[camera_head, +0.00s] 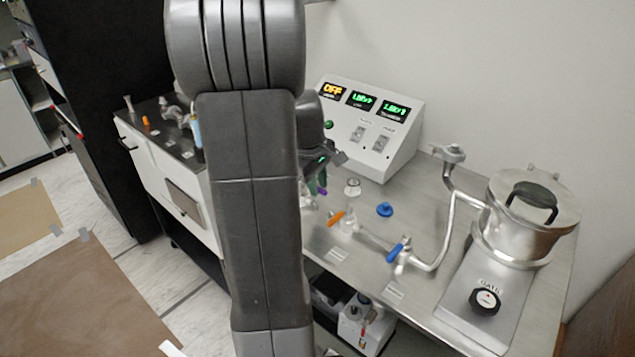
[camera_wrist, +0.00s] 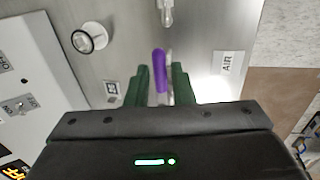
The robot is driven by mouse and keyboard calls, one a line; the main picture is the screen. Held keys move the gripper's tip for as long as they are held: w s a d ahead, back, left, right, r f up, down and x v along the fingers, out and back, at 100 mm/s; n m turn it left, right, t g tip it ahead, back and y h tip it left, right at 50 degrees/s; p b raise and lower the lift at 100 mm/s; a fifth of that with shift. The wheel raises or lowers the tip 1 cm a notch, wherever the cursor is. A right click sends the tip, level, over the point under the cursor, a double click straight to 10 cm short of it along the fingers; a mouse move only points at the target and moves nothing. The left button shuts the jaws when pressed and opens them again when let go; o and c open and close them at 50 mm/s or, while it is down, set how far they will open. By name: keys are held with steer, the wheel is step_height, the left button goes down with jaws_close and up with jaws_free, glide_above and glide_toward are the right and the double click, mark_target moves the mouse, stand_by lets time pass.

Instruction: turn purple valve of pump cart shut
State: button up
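The purple valve handle (camera_wrist: 160,72) lies between my gripper's two green fingers (camera_wrist: 162,86) in the wrist view, with its far end just past the fingertips. A narrow gap shows on the left of the handle, and a pale fitting shows at its right. My gripper is open around the handle. In the head view, my gripper (camera_head: 317,180) is over the pump cart's metal top (camera_head: 428,190), partly hidden by my arm. Only a bit of the purple handle (camera_head: 322,190) shows there.
An orange valve handle (camera_head: 337,217), a blue valve handle (camera_head: 395,253) and a blue knob (camera_head: 385,209) are to the right. The control box (camera_head: 375,140) stands behind, its display reading OFF. A metal chamber (camera_head: 525,220) stands at the far right. A round clear-topped fitting (camera_wrist: 90,38) is near my gripper.

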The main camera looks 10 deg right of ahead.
jaws_close()
steer(key=a+m, duration=0.1)
steer(key=m, duration=0.1)
steer(key=a+m, duration=0.1)
steer(key=m, duration=0.1)
steer(key=shift+s+g, duration=0.35)
steer(key=shift+g, duration=0.05)
steer(key=a+m, duration=0.1)
steer(key=m, duration=0.1)
steer(key=a+m, duration=0.1)
steer(key=m, duration=0.1)
steer(key=shift+a+m+g, duration=0.15)
steer(key=shift+m+g, duration=0.25)
steer(key=a+m, duration=0.1)
steer(key=m, duration=0.1)
steer(key=w+a+m+p, duration=0.1)
steer(key=m, duration=0.1)
steer(key=shift+r+m+g, duration=0.1)
steer(key=shift+m+g, duration=0.2)
steer(key=shift+g, duration=0.1)
steer(key=shift+w+a+m+g+p, duration=0.2)
steer(key=shift+w+a+m+p, duration=0.15)
steer(key=shift+m, duration=0.8)
steer(key=shift+w+a+m+g+p, duration=0.25)
steer(key=shift+w+a+m, duration=0.2)
steer(key=shift+m, duration=0.7)
steer(key=shift+o, duration=1.9)
jaws_free()
